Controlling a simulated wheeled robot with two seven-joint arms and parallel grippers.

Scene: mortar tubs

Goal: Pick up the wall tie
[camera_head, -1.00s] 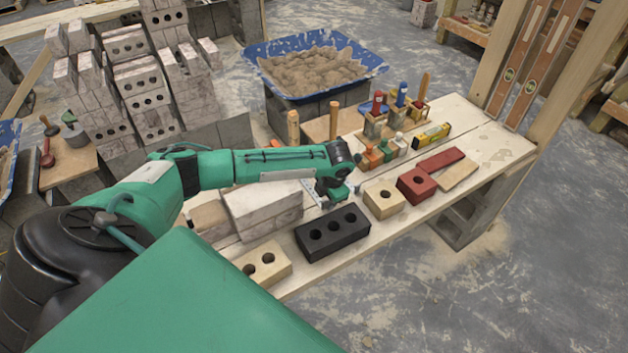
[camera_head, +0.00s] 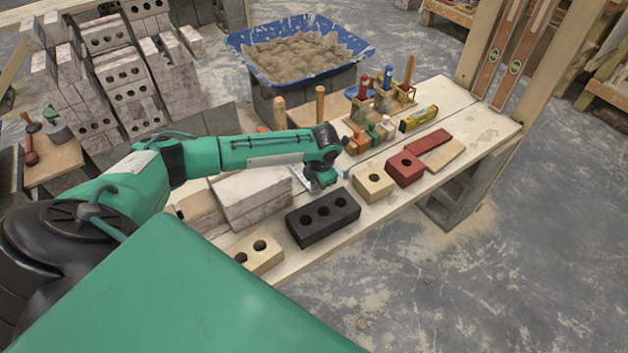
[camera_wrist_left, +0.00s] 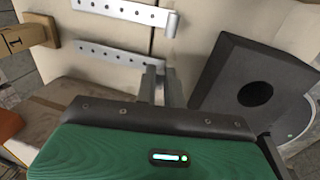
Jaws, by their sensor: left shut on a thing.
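Two flat metal strips with rows of holes lie on the pale bench boards in the left wrist view. The nearer strip, the wall tie (camera_wrist_left: 112,57), runs to the fingers of my left gripper (camera_wrist_left: 161,75), which are shut on its right end. The other strip (camera_wrist_left: 125,10) lies farther off and has a curled end. In the head view my left gripper (camera_head: 324,182) is low over the bench, behind the black brick. The metal there (camera_head: 303,180) shows only partly beside the wrist. My right gripper is not in view.
The black brick (camera_head: 323,217) stands close to my left gripper, also at the right in the wrist view (camera_wrist_left: 235,75). Pale blocks (camera_head: 250,195) lie to the left. Tan (camera_head: 373,188) and red (camera_head: 405,180) bricks are to the right. Tools and small bottles stand behind.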

